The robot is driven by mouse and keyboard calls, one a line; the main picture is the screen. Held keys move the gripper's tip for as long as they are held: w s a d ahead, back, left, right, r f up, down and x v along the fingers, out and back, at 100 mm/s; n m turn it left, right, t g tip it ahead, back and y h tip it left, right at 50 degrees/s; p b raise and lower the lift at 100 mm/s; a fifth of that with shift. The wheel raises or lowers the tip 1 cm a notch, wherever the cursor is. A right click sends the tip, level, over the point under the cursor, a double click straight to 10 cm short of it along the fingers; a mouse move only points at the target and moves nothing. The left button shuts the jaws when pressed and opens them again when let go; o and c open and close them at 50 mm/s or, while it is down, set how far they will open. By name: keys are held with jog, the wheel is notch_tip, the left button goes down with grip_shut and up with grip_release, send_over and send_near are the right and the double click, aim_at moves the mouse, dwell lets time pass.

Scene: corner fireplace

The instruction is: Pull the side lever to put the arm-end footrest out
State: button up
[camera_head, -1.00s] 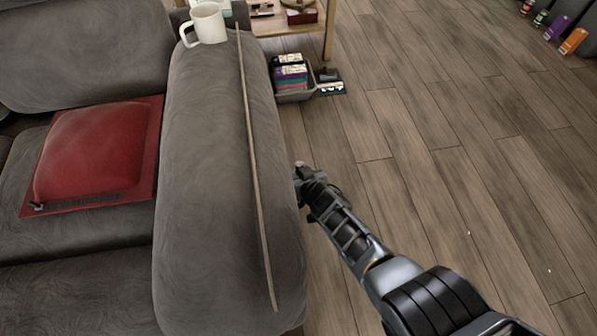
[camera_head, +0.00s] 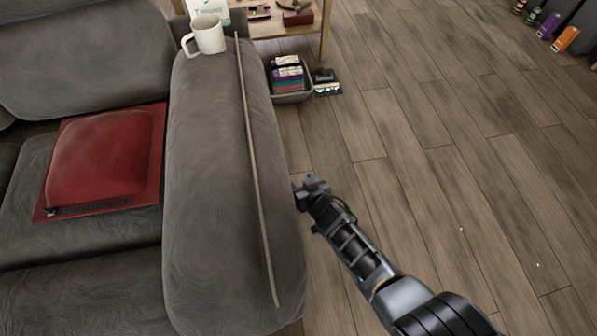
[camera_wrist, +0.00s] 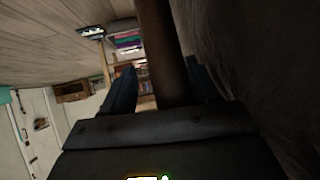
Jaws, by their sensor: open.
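The grey sofa's arm (camera_head: 205,165) runs down the middle of the head view. My gripper (camera_head: 303,188) is low beside its outer right side, close to it, with its tips partly hidden by the sofa arm. In the wrist view my gripper (camera_wrist: 160,92) is open. A dark brown bar (camera_wrist: 158,45), which looks like the side lever, lies between its two fingers. I cannot tell whether the fingers touch it. The sofa's dark side (camera_wrist: 260,70) fills the right of that view. The lever is hidden in the head view, and no footrest shows out there.
A white mug (camera_head: 207,36) and a long thin stick (camera_head: 254,165) rest on the sofa arm. A red cushion (camera_head: 100,155) lies on the seat. A bin of boxes (camera_head: 290,95) stands on the floor beyond. The wooden floor (camera_head: 430,150) to the right is mostly clear.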

jog(key=p+v, duration=0.1)
jog(key=v, duration=0.1)
jog(key=shift+d+r+p, duration=0.15)
jog(key=shift+r+p, duration=0.2)
jog(key=shift+r, duration=0.05)
jog(key=shift+s+d, duration=0.1)
jog(key=shift+s, duration=0.15)
jog(key=shift+f, duration=0.1)
jog(key=s+d+p, duration=0.4)
jog(key=s, duration=0.3)
jog(key=shift+s, duration=0.35)
dwell(0.3)
dwell(0.7)
